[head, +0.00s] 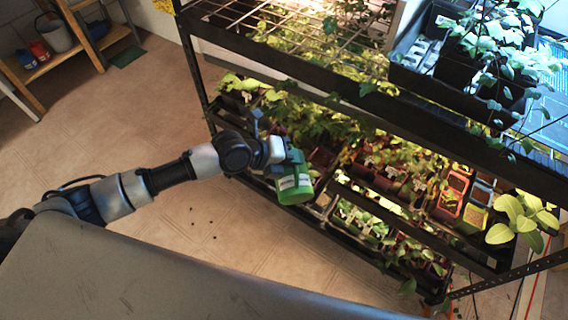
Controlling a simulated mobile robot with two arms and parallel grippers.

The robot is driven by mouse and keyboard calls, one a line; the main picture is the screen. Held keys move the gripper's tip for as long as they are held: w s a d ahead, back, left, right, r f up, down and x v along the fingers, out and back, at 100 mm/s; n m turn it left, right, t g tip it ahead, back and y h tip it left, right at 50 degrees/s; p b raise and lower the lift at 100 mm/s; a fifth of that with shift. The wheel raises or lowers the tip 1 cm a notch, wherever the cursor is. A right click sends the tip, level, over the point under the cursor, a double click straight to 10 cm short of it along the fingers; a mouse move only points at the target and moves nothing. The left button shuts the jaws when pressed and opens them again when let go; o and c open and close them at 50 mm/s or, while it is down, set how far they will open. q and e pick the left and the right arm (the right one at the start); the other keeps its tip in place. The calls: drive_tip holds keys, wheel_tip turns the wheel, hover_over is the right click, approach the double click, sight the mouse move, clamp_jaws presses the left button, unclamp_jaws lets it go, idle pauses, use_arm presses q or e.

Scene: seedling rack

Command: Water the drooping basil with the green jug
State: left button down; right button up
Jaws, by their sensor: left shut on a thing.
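My left gripper (284,163) is shut on the green jug (295,188), which has a pale label band. It holds the jug at the front edge of the rack's middle shelf, and the jug looks tilted. Leafy plants (290,110) in dark pots stand on that shelf behind the jug and the gripper. I cannot tell which plant is the drooping basil; the gripper and foliage hide part of the shelf. My right gripper is not in view.
The dark metal rack (345,105) has several shelves crowded with pots. A large-leaved plant (522,218) stands at the right. A wooden shelf (62,68) with a grey bucket (55,36) and a red can (39,50) is at the far left. The tiled floor between is mostly clear.

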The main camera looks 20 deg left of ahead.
sight(296, 169)
use_arm(q)
drive_tip(key=shift+w+a+b, duration=0.15)
drive_tip(key=shift+w+b, duration=0.15)
drive_tip(key=shift+b, duration=0.15)
drive_tip(key=shift+s+r, duration=0.1)
drive_tip(key=shift+r, duration=0.1)
drive_tip(key=s+p, duration=0.1)
drive_tip(key=p, duration=0.1)
drive_tip(key=s+d+p, duration=0.1)
drive_tip(key=p, duration=0.1)
drive_tip(key=s+p, duration=0.1)
drive_tip(key=p, duration=0.1)
drive_tip(key=shift+d+m+t+p, duration=0.3)
drive_tip(key=shift+p, duration=0.1)
drive_tip(key=s+f, duration=0.1)
drive_tip(key=s+d+f+m+t, duration=0.1)
drive_tip(key=s+f+t, duration=0.1)
drive_tip(key=f, duration=0.1)
drive_tip(key=shift+s+d+m+y, duration=0.25)
drive_tip(key=shift+d+m+y, duration=0.05)
drive_tip(key=shift+y, duration=0.1)
drive_tip(key=shift+s+f+t, duration=0.2)
drive_tip(key=shift+t, duration=0.2)
